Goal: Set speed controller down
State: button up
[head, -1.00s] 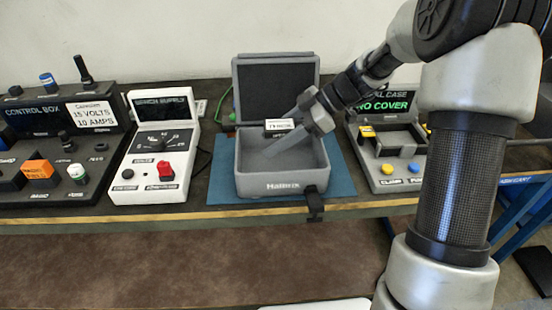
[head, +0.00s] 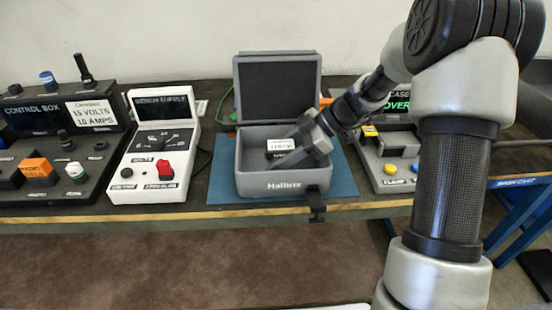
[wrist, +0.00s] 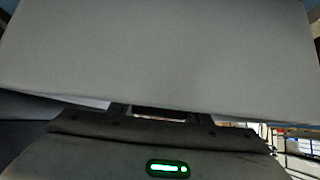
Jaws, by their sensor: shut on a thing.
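The speed controller (head: 280,146) is a small dark block with a white label. My gripper (head: 281,158) is shut on it and holds it inside the open grey case (head: 285,187). In the head view it sits below the rim, toward the back of the case. I cannot tell whether it touches the case floor. In the wrist view a large grey surface fills most of the picture, and the controller cannot be made out clearly there.
The case stands on a blue mat (head: 345,182), its lid (head: 277,88) raised at the back. A white bench supply (head: 155,150) and a black control box (head: 60,140) stand to the left.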

aim_at(295, 144)
jog(key=shift+f+b, duration=0.4)
jog(key=shift+b, duration=0.1)
jog(key=o, duration=1)
jog(key=shift+o, duration=0.3)
jog(key=shift+s+f, duration=0.1)
jog(key=shift+s+r+p, duration=0.1)
jog(key=shift+r+p, duration=0.45)
jog(key=shift+p, duration=0.3)
jog(key=p+v, duration=0.2)
jog(key=v, duration=1)
jog(key=shift+w+r, duration=0.2)
